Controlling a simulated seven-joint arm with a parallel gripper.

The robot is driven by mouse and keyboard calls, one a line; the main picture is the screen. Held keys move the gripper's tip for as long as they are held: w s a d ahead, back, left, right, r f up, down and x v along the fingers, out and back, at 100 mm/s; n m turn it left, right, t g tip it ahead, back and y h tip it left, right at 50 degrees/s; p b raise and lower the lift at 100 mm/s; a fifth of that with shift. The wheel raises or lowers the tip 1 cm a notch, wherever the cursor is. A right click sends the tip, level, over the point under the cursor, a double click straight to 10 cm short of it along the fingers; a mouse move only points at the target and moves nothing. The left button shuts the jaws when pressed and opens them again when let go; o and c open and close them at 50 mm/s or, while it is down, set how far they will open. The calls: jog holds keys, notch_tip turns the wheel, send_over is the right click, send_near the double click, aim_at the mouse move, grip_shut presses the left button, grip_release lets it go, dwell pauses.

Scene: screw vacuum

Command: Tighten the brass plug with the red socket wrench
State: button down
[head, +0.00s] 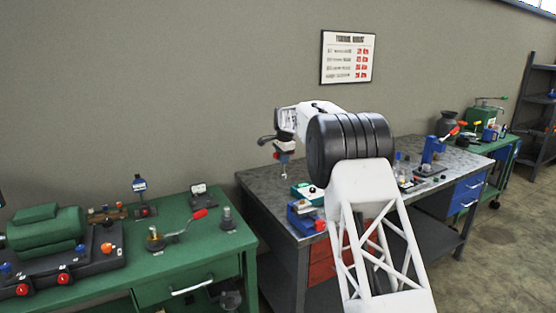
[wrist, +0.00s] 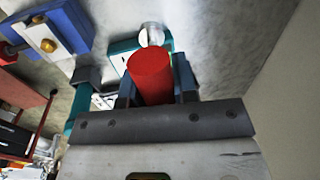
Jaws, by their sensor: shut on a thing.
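My gripper (head: 283,153) is above the left end of the grey metal bench, pointing down. In the wrist view, its fingers are shut on a red cylinder (wrist: 151,72), which looks like the handle of the red socket wrench. A thin tip hangs below the fingers in the head view. The tool's lower end is hard to make out. A brass hex piece (wrist: 48,45), possibly the brass plug, sits on a blue block (wrist: 70,22) at upper left in the wrist view, apart from the red cylinder. In the head view the blue block (head: 298,222) stands at the bench's front edge.
A teal and white box (wrist: 122,58) with a round pale part lies beyond the red cylinder. A green bench (head: 190,262) at left carries a green motor (head: 45,232) and a red-handled tool (head: 199,214). A blue stand (head: 432,150) is farther right on the grey bench.

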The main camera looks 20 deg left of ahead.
jog(key=s+d+r, duration=0.3)
jog(key=s+d, duration=0.8)
jog(key=s, duration=0.1)
jog(key=shift+r, duration=0.3)
jog(key=shift+s, duration=0.1)
dwell(0.3)
jog(key=shift+f, duration=2.8)
jog(key=shift+f, duration=0.75)
